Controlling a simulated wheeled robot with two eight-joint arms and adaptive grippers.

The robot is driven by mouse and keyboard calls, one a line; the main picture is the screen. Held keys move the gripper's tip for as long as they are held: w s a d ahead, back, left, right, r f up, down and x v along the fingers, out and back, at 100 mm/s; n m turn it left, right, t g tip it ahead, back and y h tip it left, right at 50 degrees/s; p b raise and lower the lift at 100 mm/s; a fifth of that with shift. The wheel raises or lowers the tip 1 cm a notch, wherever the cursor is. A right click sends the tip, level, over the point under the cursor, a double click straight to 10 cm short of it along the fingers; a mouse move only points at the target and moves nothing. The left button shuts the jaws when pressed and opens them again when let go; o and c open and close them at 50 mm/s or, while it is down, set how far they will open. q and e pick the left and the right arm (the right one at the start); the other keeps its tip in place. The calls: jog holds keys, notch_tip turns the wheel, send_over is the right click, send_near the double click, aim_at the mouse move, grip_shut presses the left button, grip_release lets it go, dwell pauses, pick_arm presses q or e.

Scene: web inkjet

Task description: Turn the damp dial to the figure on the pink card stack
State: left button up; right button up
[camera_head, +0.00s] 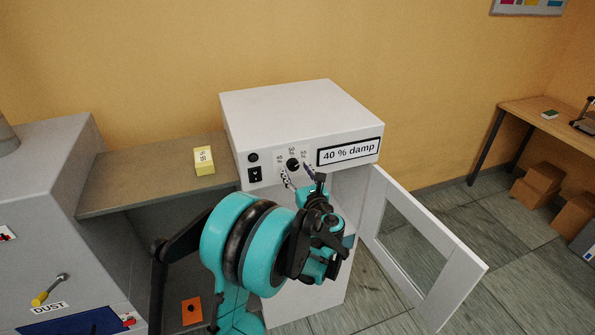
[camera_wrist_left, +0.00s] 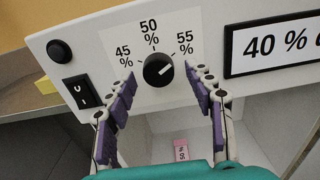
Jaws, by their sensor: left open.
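The damp dial (camera_head: 293,164) is a black round knob on the front of the white cabinet, with marks 45 %, 50 % and 55 % around it. In the left wrist view the dial's (camera_wrist_left: 158,70) white line points up and right, towards the 55 % side. The pink card stack (camera_wrist_left: 181,150) lies below, inside the cabinet's open lower part, and reads 50 %. My left gripper (camera_head: 299,177) is open before the dial. In the wrist view its fingertips (camera_wrist_left: 160,79) lie either side of the dial's lower half; contact cannot be told. My right gripper is out of view.
A label (camera_head: 349,151) reads 40 % damp. A black rocker switch (camera_head: 255,174) and round button (camera_head: 253,157) are left of the dial. A yellow card stack (camera_head: 204,161) lies on the grey side table (camera_head: 135,180). The cabinet's door (camera_head: 455,275) stands open at right.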

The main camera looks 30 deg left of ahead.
pick_arm(q)
jog(key=shift+w+a, duration=0.15)
jog(key=shift+a, duration=0.1)
jog(key=shift+c, duration=0.4)
jog(key=c, duration=1.1)
